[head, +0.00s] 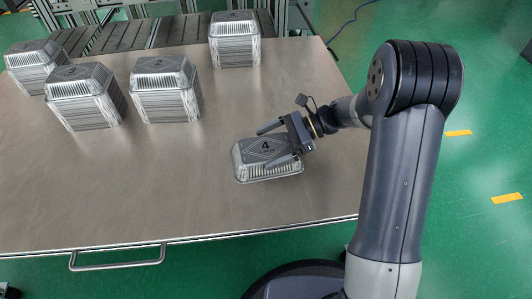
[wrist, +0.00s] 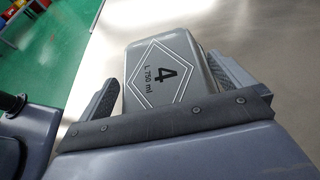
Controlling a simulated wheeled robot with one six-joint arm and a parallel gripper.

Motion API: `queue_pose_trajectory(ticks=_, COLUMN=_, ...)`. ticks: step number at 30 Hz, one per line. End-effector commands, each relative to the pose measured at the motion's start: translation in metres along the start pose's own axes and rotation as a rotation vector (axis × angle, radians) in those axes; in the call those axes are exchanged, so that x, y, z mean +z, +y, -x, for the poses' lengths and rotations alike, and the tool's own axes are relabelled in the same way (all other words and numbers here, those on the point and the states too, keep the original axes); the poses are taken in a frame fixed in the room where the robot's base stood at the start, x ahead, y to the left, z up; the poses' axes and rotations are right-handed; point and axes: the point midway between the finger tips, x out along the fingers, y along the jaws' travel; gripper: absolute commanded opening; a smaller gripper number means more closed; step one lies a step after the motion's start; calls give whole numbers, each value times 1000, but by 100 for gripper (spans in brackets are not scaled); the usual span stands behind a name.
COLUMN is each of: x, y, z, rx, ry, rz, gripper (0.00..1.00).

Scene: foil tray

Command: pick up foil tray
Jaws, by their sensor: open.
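The foil tray (head: 262,172) is a silver ribbed container, bottom up, with a dark "4" on its flat top. It rests on the table near the front right edge. My gripper (head: 276,144) is open above it, its two fingers spread toward opposite sides of the tray. In the wrist view the tray (wrist: 165,70) lies between the fingers of my gripper (wrist: 168,85), with "4" and "L 750 ml" inside a white diamond. Whether the fingers touch its sides I cannot tell. The tray's lower near part is hidden by my gripper in the wrist view.
Several tall stacks of similar trays stand at the back of the table (head: 150,200): at far left (head: 35,68), in front of it (head: 85,98), in the middle (head: 166,90) and at the back (head: 235,42). The table around the single tray is clear. A metal handle (head: 118,265) juts from the front edge.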

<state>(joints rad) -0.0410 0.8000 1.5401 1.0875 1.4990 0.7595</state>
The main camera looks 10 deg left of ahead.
Motion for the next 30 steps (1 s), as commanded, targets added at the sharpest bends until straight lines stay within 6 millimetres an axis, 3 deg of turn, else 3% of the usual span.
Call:
queue_pose_trajectory(ticks=3, x=0, y=0, z=1, rx=0, ry=0, rz=0, gripper=98)
queue_pose_trajectory(ticks=14, x=0, y=0, z=1, rx=0, ry=0, rz=0, gripper=69)
queue_pose_trajectory(ticks=21, x=2, y=0, z=2, rx=0, ry=0, rz=0, gripper=68)
queue_pose_trajectory(ticks=25, x=16, y=0, z=8, rx=-1, ry=0, rz=3, gripper=68)
queue_pose_trajectory(ticks=30, x=49, y=0, z=21, rx=-1, ry=1, rz=4, gripper=68)
